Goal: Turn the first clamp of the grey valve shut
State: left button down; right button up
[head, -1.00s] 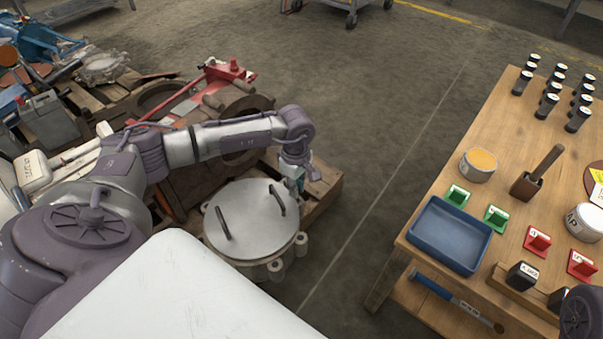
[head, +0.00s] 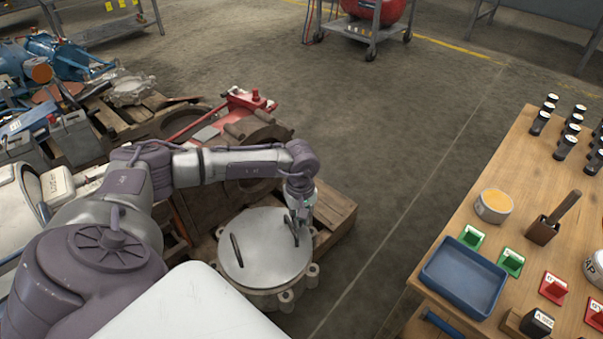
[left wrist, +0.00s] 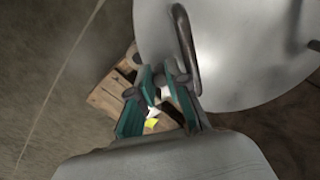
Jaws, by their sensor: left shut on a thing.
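The grey valve (head: 262,262) is a round, pale grey lid with two dark bar handles. It stands low on a wooden pallet, with several round clamp knobs around its rim. My left gripper (head: 305,214) reaches down at the lid's far right edge, beside the right handle. In the left wrist view, the teal-padded fingers (left wrist: 159,82) are closed around a small grey clamp (left wrist: 168,66) at the lid's edge, next to the curved handle (left wrist: 184,38). The fingers partly hide the clamp, so its turn angle cannot be told. My right gripper is out of view.
A wooden workbench (head: 482,205) on the right carries a blue tray (head: 462,278), a tin (head: 494,206) and red and green blocks. Rusty flanges and a red tool (head: 246,101) lie on the pallet behind. Clear floor separates pallet and bench.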

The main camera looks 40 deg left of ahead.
pick_arm(q)
jog(key=c, duration=1.1)
grip_release()
jog(key=shift+c, duration=0.2)
jog(key=shift+r, duration=4.05)
